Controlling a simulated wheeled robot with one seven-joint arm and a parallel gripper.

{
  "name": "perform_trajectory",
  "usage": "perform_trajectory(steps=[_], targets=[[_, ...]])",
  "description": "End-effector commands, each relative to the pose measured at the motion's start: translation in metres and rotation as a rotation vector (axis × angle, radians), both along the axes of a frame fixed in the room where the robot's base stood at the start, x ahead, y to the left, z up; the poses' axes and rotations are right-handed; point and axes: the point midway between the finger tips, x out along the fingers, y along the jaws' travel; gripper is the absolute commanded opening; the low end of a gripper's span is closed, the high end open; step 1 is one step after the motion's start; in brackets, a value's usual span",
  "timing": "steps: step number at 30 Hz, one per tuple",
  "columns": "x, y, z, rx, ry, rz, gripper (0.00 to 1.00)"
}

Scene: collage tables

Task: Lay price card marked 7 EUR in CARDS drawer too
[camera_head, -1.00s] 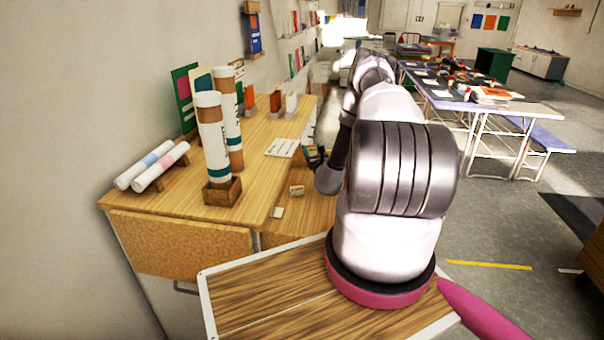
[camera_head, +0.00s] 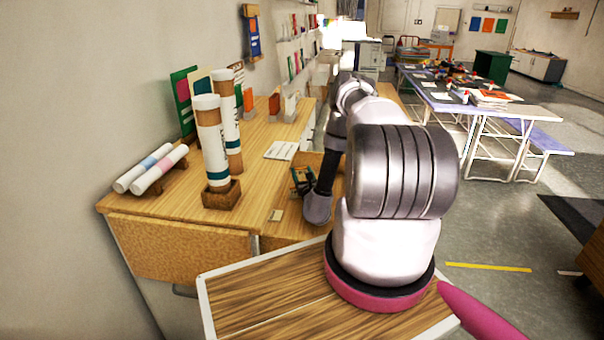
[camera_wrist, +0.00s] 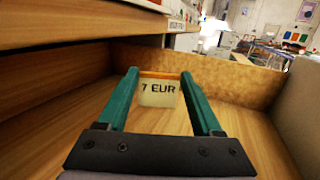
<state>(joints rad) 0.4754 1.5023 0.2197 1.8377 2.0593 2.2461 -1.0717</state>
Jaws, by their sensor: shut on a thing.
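The price card marked 7 EUR (camera_wrist: 158,92) is cream with an orange top edge. It stands upright between the green fingers of my gripper (camera_wrist: 160,80), which is shut on it. In the wrist view, the card is over the wooden floor of an open drawer (camera_wrist: 60,120), with a speckled brown wall behind it. In the head view, my gripper (camera_head: 301,181) is low beside the table's right edge, and the card cannot be made out clearly there. No CARDS marking is readable.
The table top (camera_head: 240,190) overhangs the drawer at left. A small pale card (camera_head: 276,214) lies near the table's front edge. A white sheet (camera_head: 281,150) lies farther back. Tall paper rolls (camera_head: 212,145) stand in a wooden holder.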

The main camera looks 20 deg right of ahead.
Motion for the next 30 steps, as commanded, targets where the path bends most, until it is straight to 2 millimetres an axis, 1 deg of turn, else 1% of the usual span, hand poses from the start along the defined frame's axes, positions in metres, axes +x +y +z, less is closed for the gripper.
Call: perform_trajectory(steps=[6, 20, 21, 23, 24, 30], targets=[[0.000, 0.000, 0.000, 0.000, 0.000, 0.001, 0.16], [0.000, 0.000, -0.013, -0.001, 0.002, 0.001, 0.16], [-0.001, 0.000, -0.014, -0.001, 0.002, 0.001, 0.71], [-0.001, 0.000, -0.015, 0.000, 0.003, 0.001, 0.94], [-0.001, -0.001, -0.015, -0.001, 0.003, 0.001, 0.97], [-0.001, -0.001, -0.015, -0.003, 0.004, 0.000, 0.97]])
